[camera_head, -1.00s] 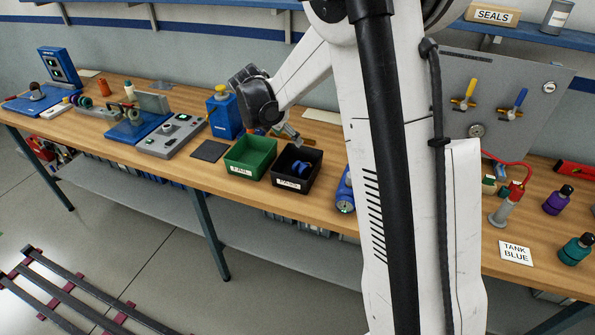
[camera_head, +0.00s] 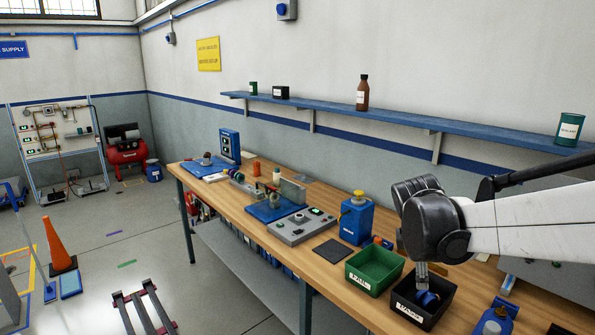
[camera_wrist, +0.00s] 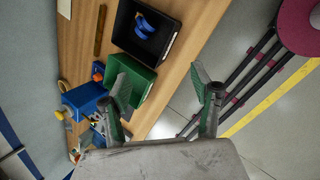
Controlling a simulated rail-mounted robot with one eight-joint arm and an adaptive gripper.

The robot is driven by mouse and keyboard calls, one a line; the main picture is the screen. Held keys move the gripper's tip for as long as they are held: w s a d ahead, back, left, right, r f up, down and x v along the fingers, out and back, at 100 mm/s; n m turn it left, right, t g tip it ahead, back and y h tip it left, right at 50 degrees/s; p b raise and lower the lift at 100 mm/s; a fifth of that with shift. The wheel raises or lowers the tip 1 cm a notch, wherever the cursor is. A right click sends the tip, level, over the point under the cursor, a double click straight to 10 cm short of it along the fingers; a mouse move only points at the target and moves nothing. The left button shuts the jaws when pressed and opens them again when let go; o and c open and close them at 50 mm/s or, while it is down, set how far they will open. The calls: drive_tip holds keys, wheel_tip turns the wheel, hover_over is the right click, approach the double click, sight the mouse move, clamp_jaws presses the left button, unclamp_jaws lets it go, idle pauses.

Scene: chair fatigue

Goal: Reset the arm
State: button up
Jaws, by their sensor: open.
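My arm comes in from the right in the head view. My gripper (camera_head: 421,277) hangs at the right part of the bench, in line with the black bin (camera_head: 437,312). In the wrist view my gripper (camera_wrist: 164,98) has its two fingers spread wide with nothing between them. The left finger overlaps the view of the green bin (camera_wrist: 148,82). The black bin (camera_wrist: 164,53) lies beyond it with a blue part (camera_wrist: 145,25) inside. The blue part (camera_head: 428,299) also shows below the gripper in the head view.
The wooden bench (camera_head: 322,268) holds a green bin (camera_head: 378,264), a blue bottle-like unit (camera_head: 356,222), a grey control box (camera_head: 301,227) and a dark mat (camera_head: 331,250). A blue shelf (camera_head: 400,118) runs along the wall above. Open floor (camera_head: 120,215) lies left of the bench.

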drive_tip(key=s+a+f+m+t+y+b, duration=0.1)
drive_tip(key=s+a+f+m+y+b, duration=0.1)
drive_tip(key=s+m, duration=0.5)
drive_tip(key=s+a+f+m+t+y+b, duration=0.1)
drive_tip(key=s+a+m+b, duration=0.4)
drive_tip(key=s, duration=1)
wheel_tip(320, 180, down, 2)
drive_tip(key=a+m+t, duration=0.1)
drive_tip(key=m, duration=0.1)
drive_tip(key=shift+a+f+m+y, duration=0.2)
drive_tip(key=shift+a+m+y, duration=0.2)
